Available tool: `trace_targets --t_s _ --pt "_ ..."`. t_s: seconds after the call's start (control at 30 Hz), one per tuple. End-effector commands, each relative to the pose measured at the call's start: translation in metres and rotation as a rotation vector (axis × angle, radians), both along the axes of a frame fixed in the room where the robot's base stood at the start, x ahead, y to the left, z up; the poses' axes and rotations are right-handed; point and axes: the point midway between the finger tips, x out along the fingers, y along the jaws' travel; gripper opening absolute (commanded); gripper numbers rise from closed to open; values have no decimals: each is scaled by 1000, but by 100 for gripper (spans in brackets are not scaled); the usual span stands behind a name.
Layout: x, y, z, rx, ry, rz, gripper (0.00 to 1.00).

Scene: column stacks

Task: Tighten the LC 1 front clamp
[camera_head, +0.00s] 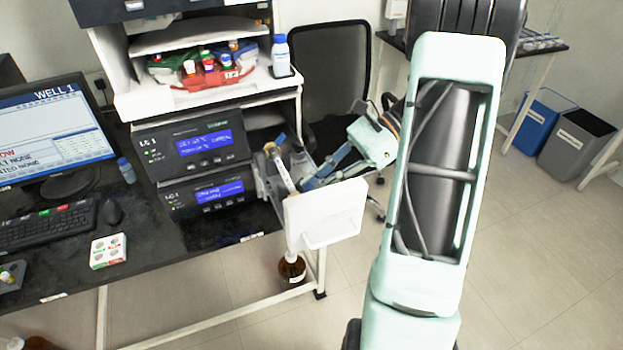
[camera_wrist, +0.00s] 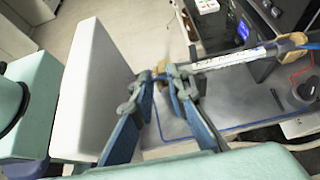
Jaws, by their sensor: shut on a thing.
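The LC 1 column is a pale labelled tube (camera_head: 283,172) in front of a grey bracket at the right end of the bench. It also shows in the wrist view (camera_wrist: 232,60), with a tan clamp piece (camera_wrist: 298,46) at its far end and another tan piece (camera_wrist: 161,68) at its near end. My gripper (camera_head: 303,186) reaches in from the right. In the wrist view its blue fingers (camera_wrist: 158,86) are closed on the near tan piece, which looks like the front clamp. The fingertips hide part of it, and its tightness cannot be seen.
A white panel (camera_head: 326,212) stands close beside my gripper, also in the wrist view (camera_wrist: 95,85). Stacked LC modules (camera_head: 200,145) stand left of the column. A blue tube (camera_wrist: 308,47) meets its far end. A brown bottle (camera_head: 291,269) is below.

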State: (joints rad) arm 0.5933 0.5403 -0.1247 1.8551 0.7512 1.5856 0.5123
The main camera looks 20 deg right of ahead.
Motion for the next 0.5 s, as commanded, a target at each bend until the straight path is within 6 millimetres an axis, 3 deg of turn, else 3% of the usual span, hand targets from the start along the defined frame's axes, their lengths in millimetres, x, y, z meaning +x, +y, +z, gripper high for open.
trace_targets --t_s 0.5 --pt "0 -6 -7 166 2 1 0"
